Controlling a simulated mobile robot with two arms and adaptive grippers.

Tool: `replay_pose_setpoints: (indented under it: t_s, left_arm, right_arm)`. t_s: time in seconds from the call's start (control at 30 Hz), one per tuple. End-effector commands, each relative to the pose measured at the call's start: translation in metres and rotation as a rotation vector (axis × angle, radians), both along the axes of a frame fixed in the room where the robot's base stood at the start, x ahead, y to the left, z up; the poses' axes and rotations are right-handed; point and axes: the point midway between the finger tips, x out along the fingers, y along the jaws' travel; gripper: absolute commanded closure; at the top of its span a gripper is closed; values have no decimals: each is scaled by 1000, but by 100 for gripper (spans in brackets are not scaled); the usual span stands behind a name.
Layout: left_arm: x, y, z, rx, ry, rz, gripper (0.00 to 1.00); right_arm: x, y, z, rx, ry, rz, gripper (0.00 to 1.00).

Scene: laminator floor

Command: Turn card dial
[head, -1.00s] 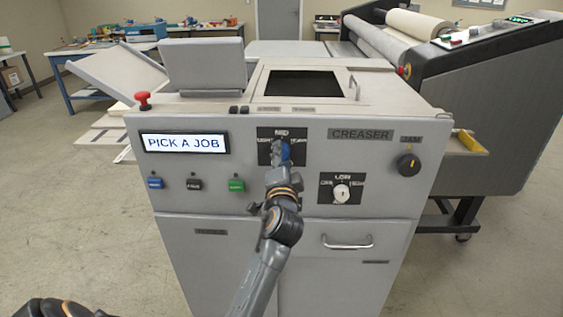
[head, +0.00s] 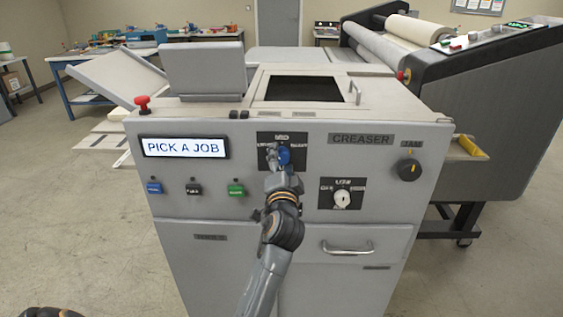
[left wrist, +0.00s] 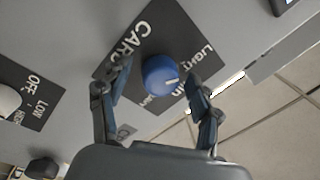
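The card dial is a blue round knob (head: 284,156) with a pale pointer mark, on a black plate (left wrist: 143,37) on the creaser's front. In the left wrist view the plate reads "CARD" and the knob (left wrist: 160,76) sits between the fingers. The pointer mark is on the knob's right side there, towards the "Light" lettering. My left gripper (left wrist: 158,88) is open around the knob, with a gap showing on each side. In the head view the left gripper (head: 275,160) partly covers the dial and its plate. My right gripper is out of view.
The creaser's display (head: 184,146) reads "PICK A JOB". Blue, black and green buttons (head: 236,189) lie below it. A white knob (head: 342,198) and a black knob (head: 408,169) are to the right. A red stop button (head: 142,103) stands on top. A drawer handle (head: 347,248) sticks out below.

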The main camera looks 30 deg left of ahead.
Motion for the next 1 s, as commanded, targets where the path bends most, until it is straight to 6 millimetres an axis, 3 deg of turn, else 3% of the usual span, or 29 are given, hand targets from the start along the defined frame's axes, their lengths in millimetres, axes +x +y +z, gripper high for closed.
replay_pose_setpoints:
  t_s: [0.27, 0.7, 1.0]
  left_arm:
    - [-4, -4, -1, 1, 1, -1, 37]
    - [-57, -39, -7, -1, 2, 0, 37]
    - [-62, -43, -7, 0, 0, 0, 37]
  right_arm:
    - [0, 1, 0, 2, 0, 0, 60]
    - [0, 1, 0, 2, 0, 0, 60]
    - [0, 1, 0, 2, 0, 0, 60]
